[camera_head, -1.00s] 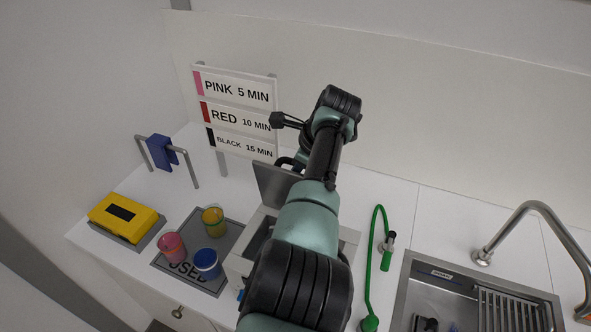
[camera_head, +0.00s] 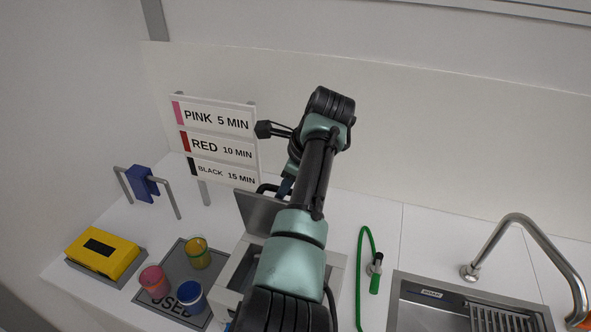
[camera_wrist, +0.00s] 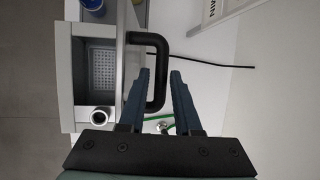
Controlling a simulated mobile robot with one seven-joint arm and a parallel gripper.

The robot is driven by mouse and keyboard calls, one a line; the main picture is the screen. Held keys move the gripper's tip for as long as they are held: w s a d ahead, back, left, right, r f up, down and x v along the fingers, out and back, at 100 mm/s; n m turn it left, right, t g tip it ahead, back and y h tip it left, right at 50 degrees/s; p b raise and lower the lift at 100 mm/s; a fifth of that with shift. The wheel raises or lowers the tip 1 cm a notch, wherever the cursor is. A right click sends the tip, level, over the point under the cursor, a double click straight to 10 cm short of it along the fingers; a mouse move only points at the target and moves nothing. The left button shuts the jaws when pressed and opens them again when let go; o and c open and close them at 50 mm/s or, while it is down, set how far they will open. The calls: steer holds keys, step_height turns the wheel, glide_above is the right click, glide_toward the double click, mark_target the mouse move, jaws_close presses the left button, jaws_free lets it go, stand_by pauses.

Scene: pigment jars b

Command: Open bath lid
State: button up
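The bath (camera_wrist: 64,85) is a pale grey box, open at the top, with a perforated floor visible inside in the wrist view. Its grey lid (camera_head: 256,211) stands raised, roughly upright, at the back of the bath in the head view. The lid's black handle (camera_wrist: 156,41) is a U-shaped bar, seen in the wrist view. My gripper (camera_wrist: 160,72) is open, with the handle's long bar between its two dark blue fingers in that view. The left finger covers part of the handle; I cannot tell whether they touch. My arm hides much of the bath in the head view.
A grey mat (camera_head: 178,252) with pink, yellow and blue jars lies left of the bath. A yellow box (camera_head: 103,254) and time sign (camera_head: 215,140) stand farther left and behind. A green hose (camera_head: 361,270) and sink (camera_head: 420,283) are right.

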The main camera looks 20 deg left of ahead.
steer(key=b+v, duration=0.2)
steer(key=v, duration=0.5)
steer(key=shift+d+r, duration=0.15)
steer(key=shift+r, duration=0.15)
steer(key=shift+w+d, duration=0.15)
steer(key=shift+d, duration=0.05)
steer(key=w+d+r+n+t+h+b, duration=0.2)
steer(key=w+d+r+n+t, duration=0.2)
steer(key=w+d+r+t, duration=0.3)
steer(key=s+d+r+n+t+h+b, duration=0.1)
steer(key=s+d+r+n+t, duration=0.15)
steer(key=r+t, duration=0.2)
steer(key=s+d+r+n+t+h, duration=0.1)
steer(key=s+d+r+n+t, duration=0.15)
steer(key=r, duration=0.25)
steer(key=s+d+r+n+t+b, duration=0.1)
steer(key=s+r+n+t, duration=0.3)
steer(key=s+r, duration=0.3)
steer(key=s+d+r+n+t+b, duration=0.1)
steer(key=s+r+n+t, duration=0.4)
steer(key=s, duration=1.1)
step_height(320, 180, up, 3)
steer(key=shift+s+r+t+h, duration=0.15)
steer(key=shift+s+t+h, duration=0.2)
steer(key=shift+t, duration=0.75)
